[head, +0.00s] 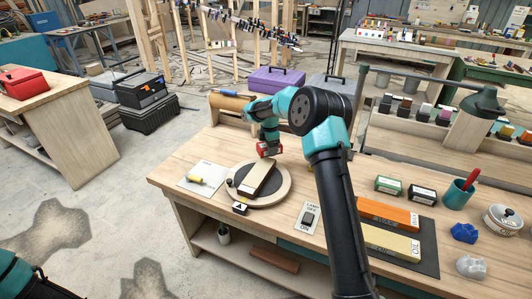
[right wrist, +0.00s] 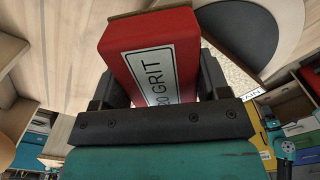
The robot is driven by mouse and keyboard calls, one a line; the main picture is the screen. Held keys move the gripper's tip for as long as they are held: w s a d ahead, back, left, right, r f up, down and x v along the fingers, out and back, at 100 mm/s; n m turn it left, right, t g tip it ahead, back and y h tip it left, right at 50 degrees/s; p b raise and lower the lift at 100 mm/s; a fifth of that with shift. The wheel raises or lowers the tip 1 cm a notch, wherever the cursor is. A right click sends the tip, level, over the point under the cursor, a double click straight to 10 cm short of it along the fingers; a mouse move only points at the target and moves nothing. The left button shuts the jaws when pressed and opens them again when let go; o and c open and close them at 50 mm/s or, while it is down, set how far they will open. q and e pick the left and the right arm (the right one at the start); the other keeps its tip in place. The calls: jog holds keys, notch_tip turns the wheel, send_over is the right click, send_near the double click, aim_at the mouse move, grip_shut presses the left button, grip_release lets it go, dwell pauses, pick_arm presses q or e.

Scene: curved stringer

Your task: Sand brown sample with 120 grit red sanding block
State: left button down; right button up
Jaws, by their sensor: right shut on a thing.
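The brown sample (head: 257,179) is a wooden bar lying at a slant on a round turntable (head: 284,187) with a dark pad, on the workbench. My right gripper (head: 264,141) is shut on a red sanding block (head: 268,150), just beyond the far end of the sample. The block also shows in the right wrist view (right wrist: 150,50), gripped between two black fingers. I see no contact between block and sample. My left gripper is out of view; only part of that arm shows at bottom left.
A white sheet with a yellow-handled tool (head: 195,181) lies left of the turntable. A lamp switch plate (head: 307,218) is right of it.

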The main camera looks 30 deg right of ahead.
jog(key=shift+r, duration=2.65)
